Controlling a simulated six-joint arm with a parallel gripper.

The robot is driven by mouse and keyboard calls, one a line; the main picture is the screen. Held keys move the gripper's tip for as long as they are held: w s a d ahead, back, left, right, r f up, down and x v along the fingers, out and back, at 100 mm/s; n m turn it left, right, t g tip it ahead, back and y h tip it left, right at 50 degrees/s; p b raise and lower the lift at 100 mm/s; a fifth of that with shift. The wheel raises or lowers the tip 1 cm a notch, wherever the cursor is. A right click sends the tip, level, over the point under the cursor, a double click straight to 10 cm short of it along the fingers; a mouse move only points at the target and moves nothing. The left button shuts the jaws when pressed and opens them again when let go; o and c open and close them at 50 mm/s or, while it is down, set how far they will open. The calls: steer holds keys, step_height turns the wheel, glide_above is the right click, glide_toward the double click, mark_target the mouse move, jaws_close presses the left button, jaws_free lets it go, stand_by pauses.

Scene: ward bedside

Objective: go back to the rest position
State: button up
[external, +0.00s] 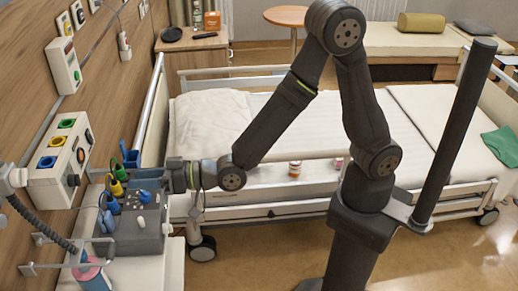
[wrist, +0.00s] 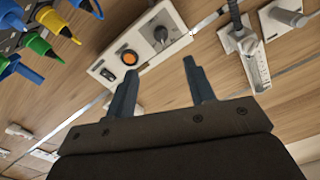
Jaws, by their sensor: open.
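My gripper (external: 148,173) is at the left end of my arm, level and pointing left toward the wooden wall. It is just above and behind the grey device box (external: 137,238) with coloured plugs. In the wrist view my gripper (wrist: 160,67) shows two dark fingers spread apart with nothing between them. A light wall panel (wrist: 135,55) with a black switch, an orange button and a black knob is beyond the fingers. Yellow, green and blue plugs (wrist: 50,22) are at the upper left of the wrist view. In the external view the fingertips are hard to make out among the plugs.
The bed (external: 345,112) with white bedding lies behind my arm. A wall panel with coloured sockets (external: 60,158) is left of my gripper. Floor is open at the lower right.

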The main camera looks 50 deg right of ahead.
mark_target(80, 182)
steer(key=w+a+m, duration=0.5)
steer(key=w+a, duration=0.2)
steer(key=w+a+m, duration=0.3)
steer(key=shift+w+a+r+m, duration=0.15)
steer(key=shift+a+r+m, duration=0.1)
steer(key=shift+a+m, duration=0.1)
steer(key=shift+s+d, duration=0.3)
steer(key=shift+v, duration=2.35)
steer(key=shift+o, duration=0.4)
